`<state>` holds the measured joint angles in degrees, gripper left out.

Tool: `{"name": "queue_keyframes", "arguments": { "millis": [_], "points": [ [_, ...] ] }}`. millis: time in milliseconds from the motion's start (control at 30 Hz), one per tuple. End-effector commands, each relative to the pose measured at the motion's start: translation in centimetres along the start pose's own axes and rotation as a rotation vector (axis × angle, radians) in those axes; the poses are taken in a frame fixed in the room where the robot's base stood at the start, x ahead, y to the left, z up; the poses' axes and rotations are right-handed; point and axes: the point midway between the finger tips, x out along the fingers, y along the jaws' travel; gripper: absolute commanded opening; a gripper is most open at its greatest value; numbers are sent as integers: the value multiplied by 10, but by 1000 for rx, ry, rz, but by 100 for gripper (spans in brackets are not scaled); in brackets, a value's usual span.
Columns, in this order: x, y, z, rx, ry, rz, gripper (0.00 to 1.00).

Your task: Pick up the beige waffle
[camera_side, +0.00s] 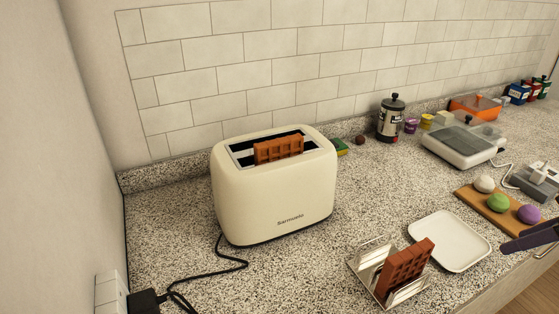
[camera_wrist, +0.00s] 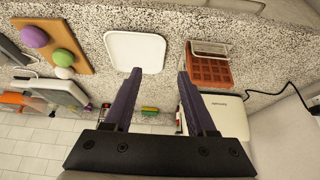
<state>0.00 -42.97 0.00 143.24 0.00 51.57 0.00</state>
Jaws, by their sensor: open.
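Two reddish-brown waffles show; neither looks clearly beige. One waffle (camera_side: 407,268) stands tilted in a metal wire rack (camera_side: 365,262) at the front of the counter. It also shows in the wrist view (camera_wrist: 209,73), to the right of my fingers. The other waffle (camera_side: 278,149) sticks up out of a slot of the cream toaster (camera_side: 275,195). My gripper (camera_wrist: 158,77) is open and empty, with dark purple fingers. In the side view only part of it (camera_side: 525,240) shows at the right edge, apart from both waffles.
A white square plate (camera_side: 449,241) lies empty beside the rack. A wooden board (camera_side: 497,207) holds white, green and purple balls. A waffle maker (camera_side: 463,143), a French press (camera_side: 391,118) and an orange container (camera_side: 475,107) stand farther back. A black cord (camera_side: 205,268) runs at the left.

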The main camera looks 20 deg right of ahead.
Motion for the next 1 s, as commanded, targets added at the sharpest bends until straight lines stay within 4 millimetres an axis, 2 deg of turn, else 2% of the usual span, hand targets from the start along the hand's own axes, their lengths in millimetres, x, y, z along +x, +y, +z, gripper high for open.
{"name": "queue_keyframes", "arguments": {
  "millis": [167, 200, 233, 467, 567, 667, 767, 867, 1000],
  "points": [
    [0, 0, 0, 0, 0, 0, 57],
    [0, 0, 0, 0, 0, 0, 62],
    [0, 0, 0, 0, 0, 0, 62],
    [0, 0, 0, 4, 0, 0, 62],
    [0, 0, 1, 50, -5, 0, 62],
    [-1, -2, 6, 167, -33, -6, 62],
    [-19, -8, -6, 345, -25, -32, 62],
    [-42, -17, -33, 544, -30, -72, 62],
    [-74, -34, -82, 810, -74, -133, 62]
  ]
}}
